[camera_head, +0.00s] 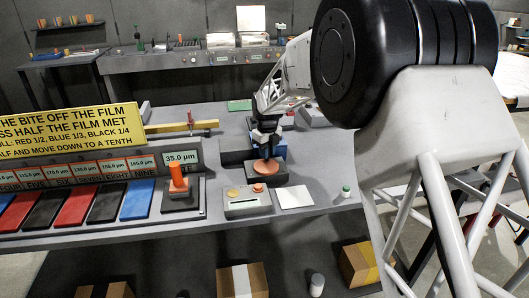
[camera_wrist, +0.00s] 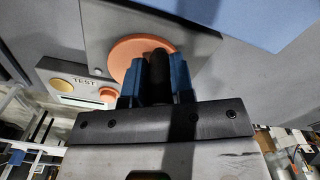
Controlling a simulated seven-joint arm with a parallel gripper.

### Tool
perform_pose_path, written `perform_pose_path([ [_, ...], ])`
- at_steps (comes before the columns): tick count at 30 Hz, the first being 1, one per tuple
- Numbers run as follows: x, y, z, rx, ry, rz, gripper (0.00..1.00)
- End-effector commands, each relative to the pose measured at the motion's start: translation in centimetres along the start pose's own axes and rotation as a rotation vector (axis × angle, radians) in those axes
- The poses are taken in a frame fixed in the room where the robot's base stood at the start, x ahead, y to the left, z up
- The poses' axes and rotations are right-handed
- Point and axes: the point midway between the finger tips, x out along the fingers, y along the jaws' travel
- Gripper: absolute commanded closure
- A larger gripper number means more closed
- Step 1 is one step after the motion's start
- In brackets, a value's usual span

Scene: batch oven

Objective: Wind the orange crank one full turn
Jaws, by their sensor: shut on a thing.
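The orange crank (camera_head: 268,167) is a flat orange disc on a dark box on the bench, right of the middle of the head view. The disc also shows in the wrist view (camera_wrist: 128,55), partly hidden by my fingers. Its upright black knob (camera_wrist: 160,75) stands between the two blue finger pads. My gripper (camera_head: 265,150) points down over the disc and is shut on this knob. My gripper fills the lower middle of the wrist view (camera_wrist: 162,65). The knob's lower part is hidden in the head view.
Left of the crank is a grey TEST box (camera_head: 244,205) with a yellow and an orange button. A white card (camera_head: 295,197) lies right of it. An orange lever (camera_head: 178,181) stands further left beside the 35.0 µm display (camera_head: 181,157).

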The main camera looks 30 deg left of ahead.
Motion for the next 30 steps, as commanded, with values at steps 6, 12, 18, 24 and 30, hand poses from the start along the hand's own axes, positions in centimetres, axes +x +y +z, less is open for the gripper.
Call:
perform_pose_path([
  [6, -0.06, -0.41, -0.46, 0.156, 0.0, 0.0, 1.0],
  [12, -0.04, -0.56, -0.71, 0.244, 0.0, 0.0, 1.0],
  [18, -0.03, -0.61, -0.8, 0.278, 0.0, 0.0, 1.0],
  [24, -0.02, -0.61, -0.81, 0.281, 0.0, 0.0, 1.0],
  [30, -0.02, -0.6, -0.81, 0.28, 0.0, 0.0, 0.7],
])
